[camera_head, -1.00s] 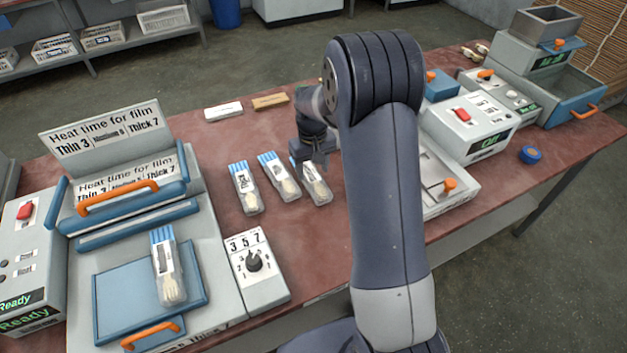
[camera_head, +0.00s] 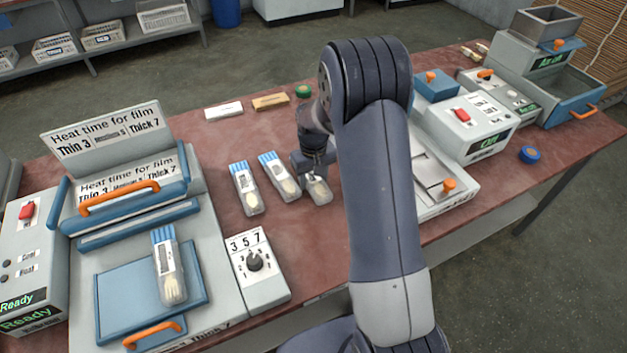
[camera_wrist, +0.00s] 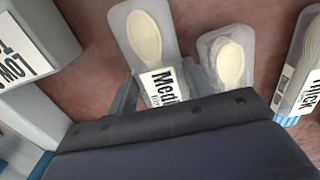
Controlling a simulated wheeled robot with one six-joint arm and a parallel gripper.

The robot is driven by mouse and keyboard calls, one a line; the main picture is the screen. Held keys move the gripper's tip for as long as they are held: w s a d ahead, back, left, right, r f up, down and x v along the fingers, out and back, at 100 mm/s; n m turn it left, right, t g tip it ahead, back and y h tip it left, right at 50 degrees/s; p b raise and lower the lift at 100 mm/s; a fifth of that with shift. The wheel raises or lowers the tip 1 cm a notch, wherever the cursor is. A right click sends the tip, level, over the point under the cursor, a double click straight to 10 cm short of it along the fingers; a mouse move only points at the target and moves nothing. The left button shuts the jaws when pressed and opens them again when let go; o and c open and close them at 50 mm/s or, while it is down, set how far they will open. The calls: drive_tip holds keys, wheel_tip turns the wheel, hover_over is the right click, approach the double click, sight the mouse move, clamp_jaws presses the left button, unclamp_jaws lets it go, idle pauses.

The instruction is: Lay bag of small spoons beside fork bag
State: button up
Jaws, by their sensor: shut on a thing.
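My gripper (camera_wrist: 162,88) is shut on a clear bag (camera_wrist: 145,38) with a cream spoon bowl and a label starting "Medi". In the head view this bag (camera_head: 319,191) is at the right end of a row of three on the red table, partly hidden by my gripper (camera_head: 316,176). A middle bag (camera_head: 280,180), also with a spoon-like bowl, lies beside it; it shows in the wrist view (camera_wrist: 230,62). A third bag (camera_head: 246,190) lies further left; its label reads "Thick" in the wrist view (camera_wrist: 303,75). I cannot tell which is the fork bag.
Another bag (camera_head: 170,270) lies on the blue plate of the left press (camera_head: 220,285). A dial box (camera_head: 257,265) stands in front of the row. A grey machine (camera_head: 445,195) stands close on the right. White and tan blocks (camera_head: 270,102) lie behind. Bare table lies between.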

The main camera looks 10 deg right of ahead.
sight(314, 178)
wheel_tip(314, 178, up, 10)
drive_tip(key=shift+b, duration=0.4)
